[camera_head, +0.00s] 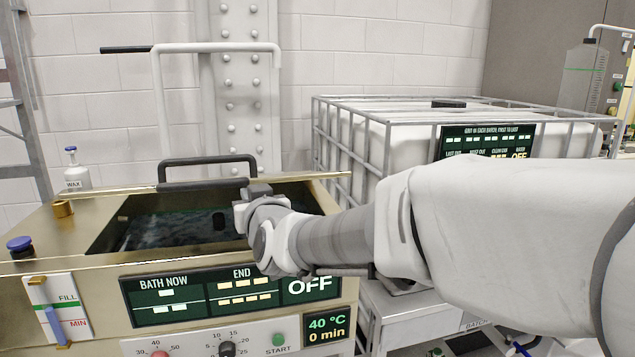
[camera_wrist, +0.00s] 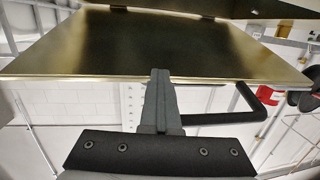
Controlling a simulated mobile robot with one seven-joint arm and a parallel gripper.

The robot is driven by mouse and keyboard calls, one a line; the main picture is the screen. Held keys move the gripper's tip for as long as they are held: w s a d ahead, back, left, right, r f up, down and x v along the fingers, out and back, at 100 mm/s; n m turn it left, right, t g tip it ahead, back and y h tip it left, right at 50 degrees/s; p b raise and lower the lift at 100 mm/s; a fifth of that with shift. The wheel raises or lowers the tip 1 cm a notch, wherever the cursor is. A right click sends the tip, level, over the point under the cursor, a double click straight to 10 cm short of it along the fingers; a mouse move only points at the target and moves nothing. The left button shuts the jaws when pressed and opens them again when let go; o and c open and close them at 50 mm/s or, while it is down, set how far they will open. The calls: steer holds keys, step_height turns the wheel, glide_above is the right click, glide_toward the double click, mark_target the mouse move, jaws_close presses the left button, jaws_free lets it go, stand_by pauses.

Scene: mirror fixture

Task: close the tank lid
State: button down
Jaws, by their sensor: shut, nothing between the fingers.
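The tank (camera_head: 75,285) is a brass-coloured box at the left of the head view, its bath (camera_head: 165,228) uncovered and dark inside. The lid (camera_head: 310,178) shows there as a thin gold edge at the back of the opening, with a black bar handle (camera_head: 208,161). In the wrist view the lid (camera_wrist: 100,50) is a broad gold plate with two dark hinges along its far edge. Its handle (camera_wrist: 225,118) is right of my fingers. My gripper (camera_head: 257,190) is shut and empty; its fingertips (camera_wrist: 160,75) overlap the lid's edge in view. Contact cannot be told.
A caged white container (camera_head: 400,135) stands close right of the tank, behind my arm. A white pipe frame (camera_head: 215,47) rises behind. A wax bottle (camera_head: 75,172) and a blue knob (camera_head: 20,245) are at the left. Controls (camera_head: 228,348) line the tank's front.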

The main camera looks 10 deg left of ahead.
steer(key=w+d, duration=0.2)
steer(key=w+d+f+m+h, duration=0.1)
steer(key=w+d, duration=0.1)
steer(key=d, duration=0.1)
steer(key=w+d+f+m+t+h, duration=0.1)
steer(key=w+d, duration=0.1)
steer(key=d, duration=0.1)
steer(key=shift+w+d+f+b, duration=0.1)
steer(key=shift+d+f+b, duration=0.15)
steer(key=shift+b, duration=0.15)
steer(key=shift+s+a+f+b, duration=0.3)
steer(key=shift+s+f+b, duration=0.2)
steer(key=shift+f+b, duration=0.2)
steer(key=shift+d+f+b, duration=0.1)
steer(key=shift+f+b, duration=0.2)
steer(key=shift+s+f+b, duration=0.35)
steer(key=shift+f+b, duration=0.25)
steer(key=shift+f, duration=0.05)
